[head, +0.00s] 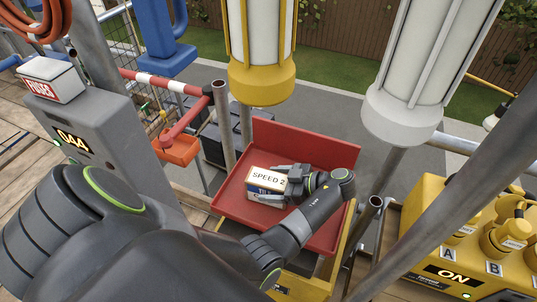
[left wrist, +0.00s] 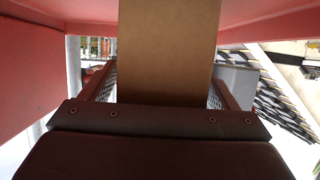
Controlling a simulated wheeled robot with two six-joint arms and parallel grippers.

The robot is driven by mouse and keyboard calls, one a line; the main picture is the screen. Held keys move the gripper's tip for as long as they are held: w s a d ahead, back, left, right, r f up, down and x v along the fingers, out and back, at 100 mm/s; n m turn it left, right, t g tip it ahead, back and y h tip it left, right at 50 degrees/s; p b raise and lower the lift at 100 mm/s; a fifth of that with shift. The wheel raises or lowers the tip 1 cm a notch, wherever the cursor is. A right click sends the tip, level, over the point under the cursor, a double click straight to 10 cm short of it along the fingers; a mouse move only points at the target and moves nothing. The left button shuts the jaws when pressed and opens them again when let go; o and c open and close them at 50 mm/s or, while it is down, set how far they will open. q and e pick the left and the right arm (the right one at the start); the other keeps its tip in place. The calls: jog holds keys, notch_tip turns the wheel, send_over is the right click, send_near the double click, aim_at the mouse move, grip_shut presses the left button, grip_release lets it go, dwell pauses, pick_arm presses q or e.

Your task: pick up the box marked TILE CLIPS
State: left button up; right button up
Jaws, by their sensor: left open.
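A small box (head: 264,197) with a blue side lies in the red tray. Part of its lettering reads TILE; the rest is hidden. A cream plate (head: 267,177) reading SPEED 2 shows over its upper part; I cannot tell whether it is fixed to the box. My left gripper (head: 287,184) is at the box's right end, low over the tray. In the left wrist view a plain brown face of the box (left wrist: 168,50) stands between the two open fingers. I cannot tell whether the fingers touch it. My right gripper is not in view.
The red tray (head: 232,192) has raised walls around the gripper, with a tall back wall. Yellow (head: 262,82) and grey (head: 402,112) cylinders hang above. A grey post and scaffold tubes stand left and right. A yellow unit (head: 425,220) marked ON is at right.

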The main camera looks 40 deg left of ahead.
pick_arm(q)
jog(key=c, duration=1.4)
jog(key=shift+c, duration=0.7)
jog(key=shift+r, duration=0.15)
